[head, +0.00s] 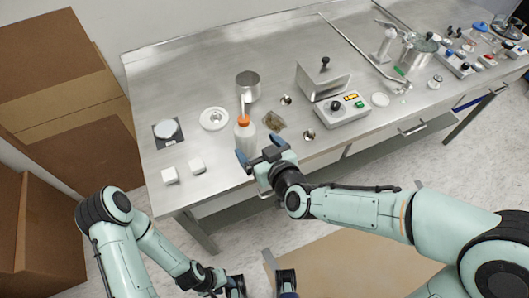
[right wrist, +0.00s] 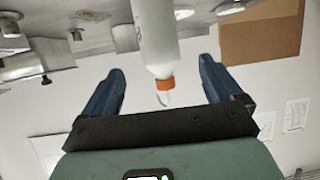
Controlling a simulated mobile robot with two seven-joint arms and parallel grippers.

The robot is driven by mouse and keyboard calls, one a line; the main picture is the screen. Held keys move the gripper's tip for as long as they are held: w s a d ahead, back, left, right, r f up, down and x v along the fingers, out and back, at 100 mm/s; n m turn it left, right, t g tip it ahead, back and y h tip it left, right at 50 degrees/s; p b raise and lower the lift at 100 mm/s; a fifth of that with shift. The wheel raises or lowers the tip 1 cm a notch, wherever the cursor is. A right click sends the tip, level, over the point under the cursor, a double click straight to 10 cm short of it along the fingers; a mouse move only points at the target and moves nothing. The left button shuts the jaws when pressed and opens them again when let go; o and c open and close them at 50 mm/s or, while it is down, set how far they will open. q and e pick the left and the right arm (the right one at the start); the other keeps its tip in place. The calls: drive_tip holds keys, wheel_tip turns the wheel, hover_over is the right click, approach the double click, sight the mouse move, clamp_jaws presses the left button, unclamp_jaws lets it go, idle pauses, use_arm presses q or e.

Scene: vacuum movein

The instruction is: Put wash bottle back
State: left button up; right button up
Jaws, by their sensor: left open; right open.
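The wash bottle (head: 246,140) is white with an orange cap and a thin spout. It stands upright on the steel table near its front edge. My right gripper (head: 260,152) is open right beside the bottle, on its front side. In the right wrist view the bottle (right wrist: 155,38) appears upside down, between the two spread blue fingers (right wrist: 161,70), with a gap on each side. I cannot tell how deep it sits between them. My left gripper (head: 262,284) is open and empty, low in the head view, away from the table.
On the steel table (head: 185,75), a metal beaker (head: 248,86) stands behind the bottle and a white round dish (head: 214,118) to its left. Two small white blocks (head: 184,170), a scale (head: 167,131) and a control box (head: 342,108) are also there. Cardboard boxes (head: 62,90) stand at left.

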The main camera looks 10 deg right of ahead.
drive_tip(key=v, duration=0.3)
drive_tip(key=shift+s, duration=0.15)
idle(0.6)
